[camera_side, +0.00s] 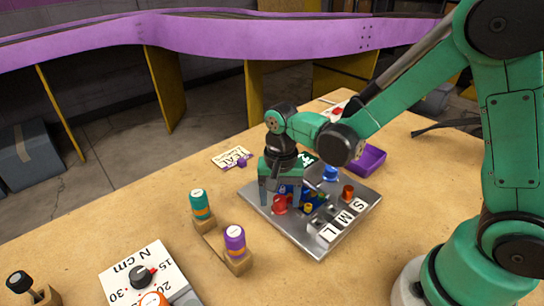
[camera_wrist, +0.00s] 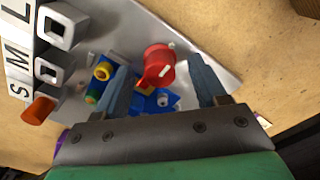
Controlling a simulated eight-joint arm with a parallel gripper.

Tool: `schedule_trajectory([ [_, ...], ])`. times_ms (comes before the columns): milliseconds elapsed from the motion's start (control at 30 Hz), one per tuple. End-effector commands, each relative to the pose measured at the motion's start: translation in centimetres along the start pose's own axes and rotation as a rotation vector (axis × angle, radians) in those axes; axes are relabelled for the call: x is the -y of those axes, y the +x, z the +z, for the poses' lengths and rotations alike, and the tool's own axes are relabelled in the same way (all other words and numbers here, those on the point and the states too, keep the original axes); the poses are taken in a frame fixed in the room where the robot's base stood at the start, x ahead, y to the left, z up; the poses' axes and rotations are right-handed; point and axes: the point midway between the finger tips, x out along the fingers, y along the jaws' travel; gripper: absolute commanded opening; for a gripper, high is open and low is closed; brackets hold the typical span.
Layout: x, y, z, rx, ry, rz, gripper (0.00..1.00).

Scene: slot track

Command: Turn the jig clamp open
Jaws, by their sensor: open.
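The jig clamp appears as a red knob (camera_wrist: 158,64) with a white mark, on the metal plate (camera_wrist: 205,30) beside a blue part (camera_wrist: 158,102). In the side view the red knob (camera_side: 280,207) shows low between my fingers. My gripper (camera_wrist: 161,72) is open, with one grey finger on each side of the knob in the wrist view. A gap shows between the knob and the right finger; the left finger is closer, and I cannot tell whether it touches. In the side view my gripper (camera_side: 280,199) points down over the plate (camera_side: 335,245).
A purple tray (camera_side: 368,160) is behind. Two capped pegs (camera_side: 235,240) and an N cm dial box (camera_side: 145,278) stand front left.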

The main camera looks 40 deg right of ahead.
Motion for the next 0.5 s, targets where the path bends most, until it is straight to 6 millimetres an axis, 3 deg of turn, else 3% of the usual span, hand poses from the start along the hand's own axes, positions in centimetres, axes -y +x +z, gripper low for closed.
schedule_trajectory([
  [167,0.00,-0.01,0.00,0.000,0.000,0.000,0.65],
  [400,0.00,-0.02,0.00,0.000,0.000,0.000,0.00],
  [500,-0.01,-0.03,0.00,0.000,0.000,0.000,0.00],
])
